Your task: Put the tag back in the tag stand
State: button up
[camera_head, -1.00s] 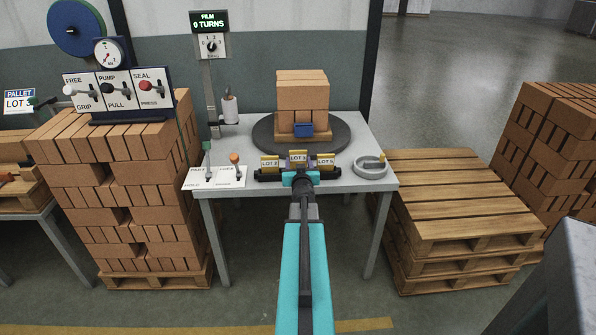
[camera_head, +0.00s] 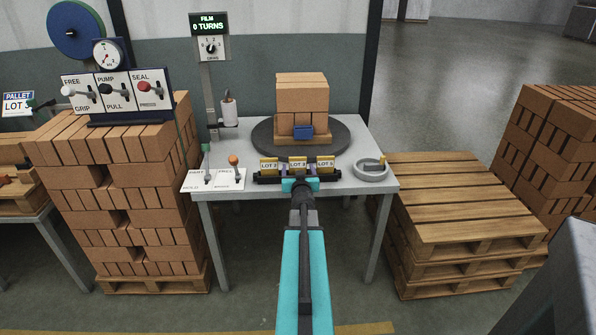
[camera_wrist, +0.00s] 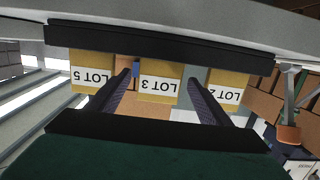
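The black tag stand (camera_head: 262,179) lies along the front edge of the grey table, with yellow tags LOT 2 (camera_head: 269,165), LOT 3 (camera_head: 298,163) and LOT 5 (camera_head: 325,164) in a level row. In the wrist view, the stand (camera_wrist: 160,43) is upside down, with the LOT 3 tag (camera_wrist: 160,82) in the middle against it, between LOT 5 (camera_wrist: 92,75) and LOT 2 (camera_wrist: 226,88). My gripper (camera_wrist: 161,88) is open, one finger on each side of LOT 3, with gaps on both sides. In the head view, my gripper (camera_head: 299,185) is in front of the stand.
A turntable (camera_head: 345,140) with stacked bricks (camera_head: 302,98) and a blue block (camera_head: 303,132) is behind the stand. A round grey dish (camera_head: 371,172) is to the right. A lever panel (camera_head: 222,181) is to the left. Pallets (camera_head: 465,200) stand right of the table.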

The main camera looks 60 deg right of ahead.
jog(key=shift+r, duration=0.15)
jog(key=p+v, duration=0.3)
jog(key=v, duration=0.4)
jog(key=shift+s+a+r, duration=0.15)
jog(key=shift+a+r, duration=0.05)
jog(key=shift+a, duration=0.15)
dwell(0.3)
jog(key=shift+s+a+p, duration=0.15)
jog(key=shift+a+p, duration=0.2)
jog(key=shift+p, duration=0.8)
jog(key=shift+s+a+r+p, duration=0.15)
jog(key=shift+s+a+p, duration=0.2)
jog(key=shift+p, duration=0.85)
jog(key=shift+s+a+p, duration=0.2)
jog(key=shift+p, duration=0.7)
jog(key=shift+s+a+r+p, duration=0.1)
jog(key=shift+s+a+p, duration=0.15)
jog(key=shift+p, duration=0.65)
